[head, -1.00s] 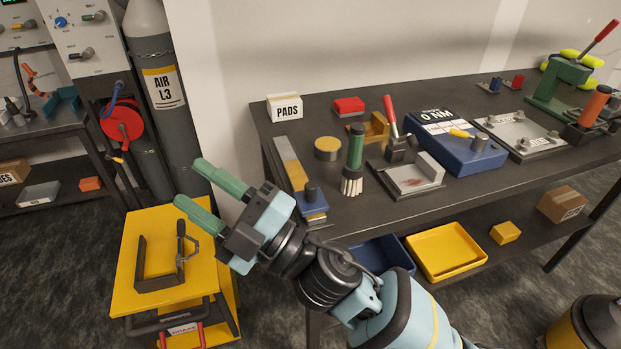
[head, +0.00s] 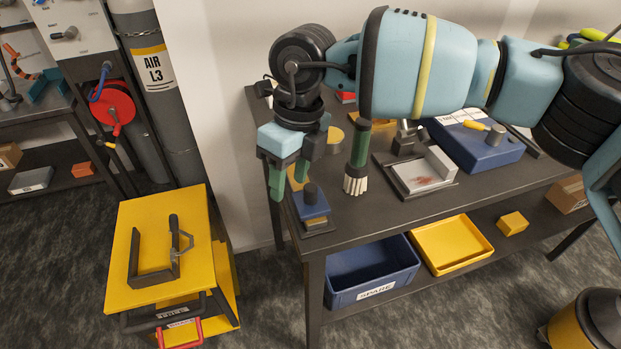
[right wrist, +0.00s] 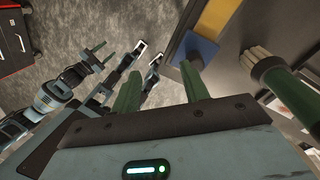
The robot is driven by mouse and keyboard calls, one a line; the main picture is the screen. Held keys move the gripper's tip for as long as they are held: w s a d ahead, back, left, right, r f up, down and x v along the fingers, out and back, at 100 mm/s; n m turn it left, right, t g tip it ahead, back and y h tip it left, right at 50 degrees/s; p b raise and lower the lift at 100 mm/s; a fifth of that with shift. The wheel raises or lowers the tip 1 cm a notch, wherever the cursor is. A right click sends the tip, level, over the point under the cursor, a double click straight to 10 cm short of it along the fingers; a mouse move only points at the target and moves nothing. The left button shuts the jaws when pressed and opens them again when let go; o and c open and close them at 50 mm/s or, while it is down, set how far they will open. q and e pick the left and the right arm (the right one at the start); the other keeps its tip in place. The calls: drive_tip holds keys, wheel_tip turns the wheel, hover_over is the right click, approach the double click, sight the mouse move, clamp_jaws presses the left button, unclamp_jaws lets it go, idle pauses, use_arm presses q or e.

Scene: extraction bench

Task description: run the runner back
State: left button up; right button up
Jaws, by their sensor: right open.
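The runner is a blue block (head: 313,208) with a dark upright knob (head: 310,192). It sits near the front end of a grey and yellow slide at the bench's left edge. My right gripper (head: 287,182) points down with its green fingers apart and empty, just left of and behind the knob. The arm and gripper hide the back part of the slide. In the right wrist view the blue runner (right wrist: 196,48) shows just beyond the right-hand finger of the open gripper (right wrist: 160,88). I see no contact. My left gripper is not seen in the head view.
A green-handled brush (head: 357,165) stands close right of the runner. A tray with a grey block (head: 425,178) and a blue torque box (head: 485,147) lie farther right. Below are a blue SPARE bin (head: 372,275) and a yellow tray (head: 450,245). A yellow cart (head: 150,225) stands left.

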sight(310, 186)
drive_tip(key=shift+t+h, duration=0.5)
drive_tip(key=shift+h, duration=0.3)
drive_tip(key=w+d+r, duration=0.2)
drive_tip(key=d, duration=0.1)
drive_tip(key=shift+w+d+r, duration=0.1)
drive_tip(key=shift+w+d, duration=0.1)
drive_tip(key=shift+w, duration=0.2)
drive_tip(key=shift+s+f, duration=0.15)
drive_tip(key=shift+f, duration=3.8)
clamp_jaws()
